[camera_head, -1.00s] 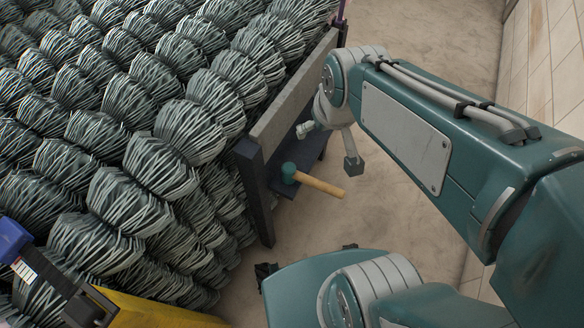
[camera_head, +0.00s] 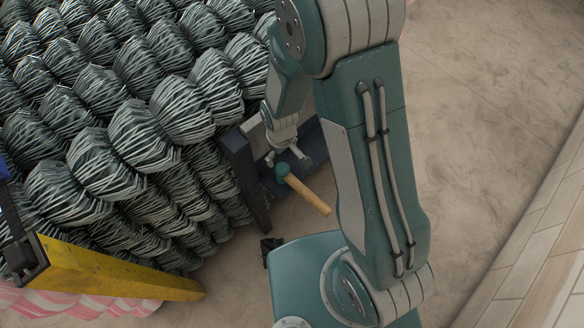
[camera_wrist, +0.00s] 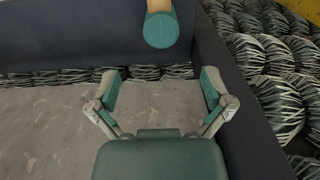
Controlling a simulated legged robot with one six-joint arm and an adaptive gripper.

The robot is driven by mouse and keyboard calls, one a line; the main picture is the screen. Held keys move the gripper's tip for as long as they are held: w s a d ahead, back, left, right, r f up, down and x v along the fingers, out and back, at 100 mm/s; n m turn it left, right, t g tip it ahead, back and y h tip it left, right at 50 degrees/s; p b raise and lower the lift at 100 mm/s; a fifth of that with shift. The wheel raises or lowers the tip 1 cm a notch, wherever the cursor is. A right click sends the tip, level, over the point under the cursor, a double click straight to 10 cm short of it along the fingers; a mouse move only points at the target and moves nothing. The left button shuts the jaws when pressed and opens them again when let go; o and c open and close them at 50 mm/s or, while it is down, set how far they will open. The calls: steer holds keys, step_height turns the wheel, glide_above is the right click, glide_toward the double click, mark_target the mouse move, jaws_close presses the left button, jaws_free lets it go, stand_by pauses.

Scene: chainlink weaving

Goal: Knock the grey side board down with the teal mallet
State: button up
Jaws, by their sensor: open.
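The teal mallet has a teal head (camera_head: 283,171) and a light wooden handle (camera_head: 308,195). It lies on a dark shelf (camera_head: 312,148), its handle sticking out past the shelf edge. The wrist view shows the mallet head (camera_wrist: 159,30) ahead of the fingers, with little of the handle. My gripper (camera_head: 288,158) is open and empty above the shelf, close to the mallet head; the fingers (camera_wrist: 161,85) are spread wide. The grey side board (camera_wrist: 60,120) stands in the dark frame beside the wire rolls; in the head view my arm hides most of it.
Stacked rolls of chainlink wire (camera_head: 110,120) fill the left. A dark post (camera_head: 245,180) stands beside the shelf. A yellow beam (camera_head: 110,272) lies at lower left, with pink-and-white rolls under it. Bare floor (camera_head: 470,130) is open to the right, up to a tiled strip (camera_head: 540,250).

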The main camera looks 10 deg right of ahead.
mark_target(282, 169)
steer(key=shift+s+a+f+n, duration=0.1)
steer(key=shift+a+f+n, duration=0.1)
steer(key=shift+f, duration=0.35)
steer(key=shift+s+a+f+n, duration=0.1)
steer(key=shift+a+f, duration=0.05)
steer(key=shift+f, duration=0.35)
steer(key=f, duration=0.4)
steer(key=shift+a+f, duration=0.2)
steer(key=shift+a, duration=0.2)
steer(key=shift+d+f, duration=0.65)
steer(key=shift+f, duration=0.15)
steer(key=f, duration=0.3)
steer(key=shift+d+f, duration=0.25)
steer(key=shift+a+f, duration=0.2)
steer(key=shift+f, duration=0.4)
steer(key=shift+d, duration=0.15)
steer(key=shift+c, duration=0.6)
steer(key=c, duration=1.1)
